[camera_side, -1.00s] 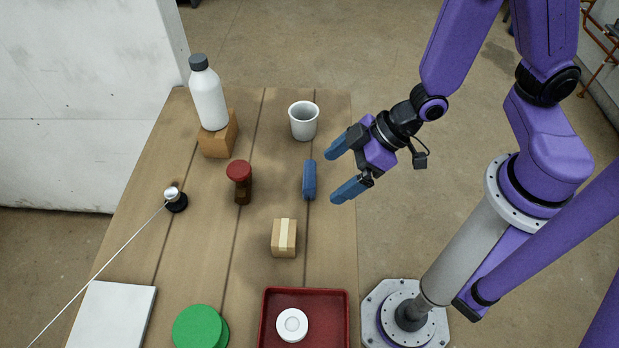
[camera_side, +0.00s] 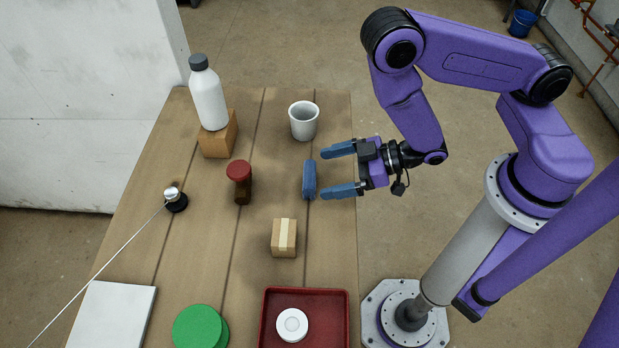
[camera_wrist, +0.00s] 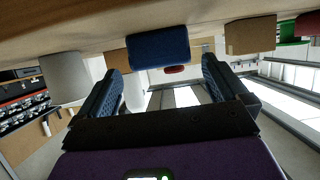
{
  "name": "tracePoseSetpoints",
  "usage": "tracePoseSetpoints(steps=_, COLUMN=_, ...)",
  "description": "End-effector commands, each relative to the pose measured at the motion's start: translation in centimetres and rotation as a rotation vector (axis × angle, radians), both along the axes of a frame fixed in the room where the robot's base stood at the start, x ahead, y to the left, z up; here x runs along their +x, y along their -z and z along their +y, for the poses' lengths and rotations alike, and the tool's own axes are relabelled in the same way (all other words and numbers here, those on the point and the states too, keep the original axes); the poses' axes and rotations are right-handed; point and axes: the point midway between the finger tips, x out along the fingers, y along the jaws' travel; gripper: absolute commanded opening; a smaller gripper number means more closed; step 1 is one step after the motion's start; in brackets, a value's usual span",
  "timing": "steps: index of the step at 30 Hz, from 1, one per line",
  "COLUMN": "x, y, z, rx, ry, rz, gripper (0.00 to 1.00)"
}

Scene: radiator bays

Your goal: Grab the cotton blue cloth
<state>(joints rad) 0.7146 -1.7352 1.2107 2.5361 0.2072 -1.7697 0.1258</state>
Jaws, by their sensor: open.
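The blue cloth (camera_side: 309,180) is a small, block-like blue piece lying on the wooden table, below the white cup in the side view. It also shows in the wrist view (camera_wrist: 158,48), upper middle, ahead of the fingers. My gripper (camera_side: 326,171) is open and empty, its two blue fingers pointing left toward the cloth. The fingertips are close to the cloth's right side, one toward its upper end and one toward its lower end. I cannot tell whether they touch it. In the wrist view the cloth appears between and beyond the fingers (camera_wrist: 160,85).
A white cup (camera_side: 303,121) stands above the cloth and a small cardboard box (camera_side: 284,238) below it. A red-topped brown object (camera_side: 241,183) stands to the left. A bottle (camera_side: 207,94) stands on a block (camera_side: 219,138). A red tray (camera_side: 348,320) lies at the front.

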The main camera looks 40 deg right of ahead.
Motion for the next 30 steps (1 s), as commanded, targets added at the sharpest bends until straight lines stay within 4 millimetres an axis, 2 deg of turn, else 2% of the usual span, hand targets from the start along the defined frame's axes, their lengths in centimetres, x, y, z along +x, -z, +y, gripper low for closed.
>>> tracePoseSetpoints(steps=8, x=1.5, y=0.8, z=1.5, rx=0.004, ry=0.001, rz=0.0, gripper=1.0)
tracePoseSetpoints(steps=18, x=4.4, y=2.6, z=4.6, rx=0.002, ry=-0.001, rz=0.0, gripper=1.0)
tracePoseSetpoints(steps=27, x=4.7, y=2.8, z=4.9, rx=0.002, ry=-0.001, rz=0.0, gripper=1.0)
tracePoseSetpoints(steps=28, x=4.7, y=2.8, z=4.9, rx=0.002, ry=-0.001, rz=0.0, gripper=0.97)
tracePoseSetpoints(steps=30, x=4.7, y=2.8, z=4.9, rx=0.002, ry=-0.001, rz=0.0, gripper=0.74)
